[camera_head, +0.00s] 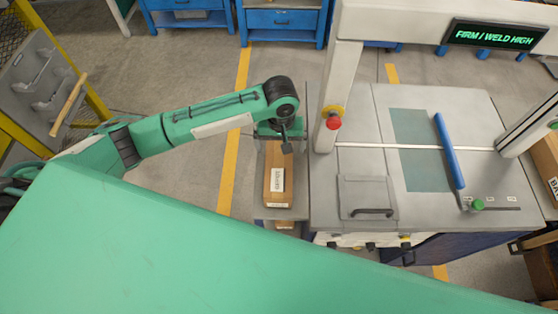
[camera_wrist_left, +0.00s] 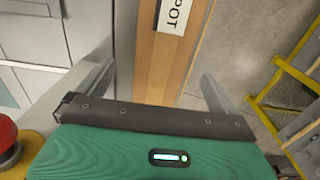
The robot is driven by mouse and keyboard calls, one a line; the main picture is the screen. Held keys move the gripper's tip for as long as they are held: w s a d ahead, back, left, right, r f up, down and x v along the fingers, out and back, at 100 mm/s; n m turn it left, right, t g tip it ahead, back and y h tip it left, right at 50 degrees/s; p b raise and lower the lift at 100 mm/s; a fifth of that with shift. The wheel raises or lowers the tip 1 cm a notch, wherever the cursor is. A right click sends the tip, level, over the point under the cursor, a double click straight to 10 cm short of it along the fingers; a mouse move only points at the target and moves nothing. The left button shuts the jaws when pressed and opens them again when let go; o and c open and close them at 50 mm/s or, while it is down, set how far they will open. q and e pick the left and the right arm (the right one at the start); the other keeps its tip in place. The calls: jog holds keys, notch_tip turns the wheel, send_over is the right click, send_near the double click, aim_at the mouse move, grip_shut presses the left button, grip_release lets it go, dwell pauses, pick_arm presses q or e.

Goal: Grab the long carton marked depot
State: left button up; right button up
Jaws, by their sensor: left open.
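The long brown carton (camera_head: 278,190) lies lengthwise on a narrow grey side shelf (camera_head: 262,213) left of the grey machine. A white label with dark letters is on its top. In the left wrist view the carton (camera_wrist_left: 150,72) runs up the picture, its label (camera_wrist_left: 173,14) showing "POT", the rest cut off. My left gripper (camera_head: 281,130) is at the carton's far end. In the left wrist view its two fingers are spread wide, with the carton between them in the picture and gaps on both sides. I cannot tell the height between fingertips and carton. My right gripper is out of view.
The grey machine (camera_head: 365,150) stands close to the right of the shelf, with a post and a red button (camera_head: 333,123). Another carton (camera_head: 285,224) shows lower down, below the shelf. A yellow floor line (camera_head: 232,150) and open floor lie to the left.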

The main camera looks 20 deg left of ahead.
aim_at(279, 156)
pick_arm(q)
notch_tip(279, 156, down, 2)
jog(key=shift+f, duration=0.1)
jog(key=f+p, duration=0.1)
jog(key=f, duration=0.1)
jog(key=f+p, duration=0.1)
jog(key=f, duration=0.1)
jog(key=shift+s+a+f, duration=0.1)
jog(key=shift+a+f, duration=0.05)
jog(key=shift+a, duration=0.05)
jog(key=shift+f, duration=0.3)
jog(key=c, duration=1.4)
jog(key=shift+r, duration=0.1)
jog(key=shift+c, duration=0.2)
